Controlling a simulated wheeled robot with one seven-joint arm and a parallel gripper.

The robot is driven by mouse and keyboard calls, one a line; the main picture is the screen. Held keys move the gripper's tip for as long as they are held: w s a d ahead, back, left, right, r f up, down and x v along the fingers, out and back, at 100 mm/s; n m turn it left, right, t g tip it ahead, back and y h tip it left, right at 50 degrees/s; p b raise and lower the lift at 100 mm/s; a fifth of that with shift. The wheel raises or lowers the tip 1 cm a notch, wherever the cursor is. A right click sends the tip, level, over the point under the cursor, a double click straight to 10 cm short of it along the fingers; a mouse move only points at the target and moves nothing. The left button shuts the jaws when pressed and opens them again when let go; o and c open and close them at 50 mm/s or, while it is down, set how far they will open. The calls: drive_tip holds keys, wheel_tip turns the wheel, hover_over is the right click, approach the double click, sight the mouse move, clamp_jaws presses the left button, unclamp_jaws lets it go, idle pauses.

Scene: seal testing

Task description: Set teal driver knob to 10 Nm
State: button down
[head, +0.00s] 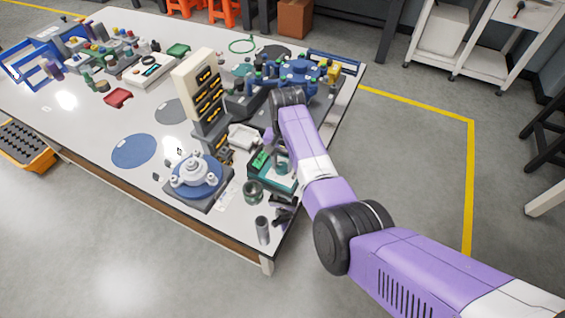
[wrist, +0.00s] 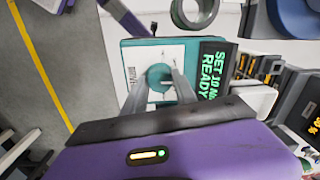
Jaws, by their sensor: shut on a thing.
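The teal driver box (wrist: 130,57) lies below my wrist camera, with a pale top plate and a dark display (wrist: 212,68). Green text on the display reads "SET 10 N…" and "READY"; a finger or the angle makes part of it hard to read. The round teal knob (wrist: 160,76) sits on the pale plate. My gripper (wrist: 161,84) is shut on the knob, one grey finger on each side. In the head view the teal box (head: 286,183) stands near the table's right edge, partly behind my purple arm.
A blue round fixture (head: 195,180) stands left of the box. A beige panel rack (head: 198,85) rises behind it. Grey cylinders (head: 263,230) stand near the front corner.

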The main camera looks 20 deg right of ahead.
sight(284, 165)
drive_tip(key=shift+w+r, duration=0.1)
drive_tip(key=c, duration=1)
unclamp_jaws()
drive_tip(key=shift+d+r, duration=0.15)
drive_tip(key=shift+r, duration=3.7)
